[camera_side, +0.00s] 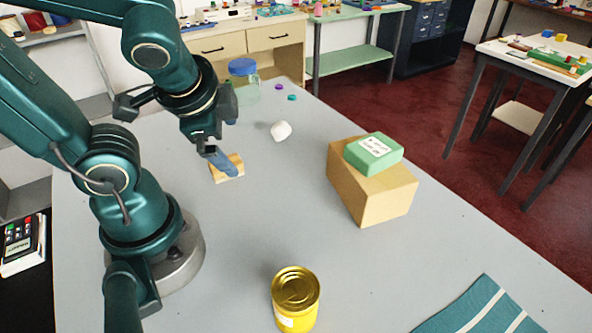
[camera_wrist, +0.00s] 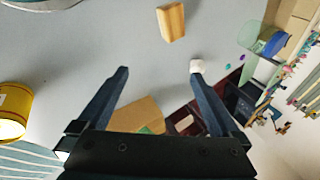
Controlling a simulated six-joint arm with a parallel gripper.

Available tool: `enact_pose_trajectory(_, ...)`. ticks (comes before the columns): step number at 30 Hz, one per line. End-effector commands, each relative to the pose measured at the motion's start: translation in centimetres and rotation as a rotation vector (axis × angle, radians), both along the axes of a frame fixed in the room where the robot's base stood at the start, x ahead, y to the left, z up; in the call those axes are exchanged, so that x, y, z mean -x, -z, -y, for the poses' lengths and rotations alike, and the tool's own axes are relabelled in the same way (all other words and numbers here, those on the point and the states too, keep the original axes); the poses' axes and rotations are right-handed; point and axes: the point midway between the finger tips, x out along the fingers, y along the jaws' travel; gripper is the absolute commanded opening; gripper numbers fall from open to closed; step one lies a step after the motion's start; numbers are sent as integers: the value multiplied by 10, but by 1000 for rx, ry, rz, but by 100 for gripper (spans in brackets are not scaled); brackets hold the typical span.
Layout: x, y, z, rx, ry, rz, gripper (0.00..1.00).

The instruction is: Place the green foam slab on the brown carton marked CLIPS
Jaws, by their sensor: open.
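The green foam slab (camera_side: 373,154), with a white label on top, lies flat on the brown carton (camera_side: 383,198) in the side view. It rests toward the carton's back part, and nothing holds it. No CLIPS marking can be read on the faces I see. My gripper (camera_side: 222,160) is well to the left of the carton, above the table near a wooden block. In the wrist view my gripper (camera_wrist: 159,72) has its two fingers wide apart with nothing between them. The carton (camera_wrist: 135,112) shows there beyond the fingers, partly hidden by the gripper body.
A wooden block (camera_side: 231,172) lies under my gripper. A white rounded object (camera_side: 281,131) stands behind it, and a blue-lidded jar (camera_side: 243,81) farther back. A yellow can (camera_side: 296,300) is at the front, a striped teal cloth (camera_side: 480,310) at front right. The table's middle is clear.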

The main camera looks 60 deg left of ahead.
Motion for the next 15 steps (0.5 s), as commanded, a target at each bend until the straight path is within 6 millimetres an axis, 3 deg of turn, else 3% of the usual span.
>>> enact_pose_trajectory(3,3,-11,30,252,-184,100,100)
enact_pose_trajectory(7,2,-24,55,449,-303,171,100)
enact_pose_trajectory(15,0,-33,69,561,-362,207,100)
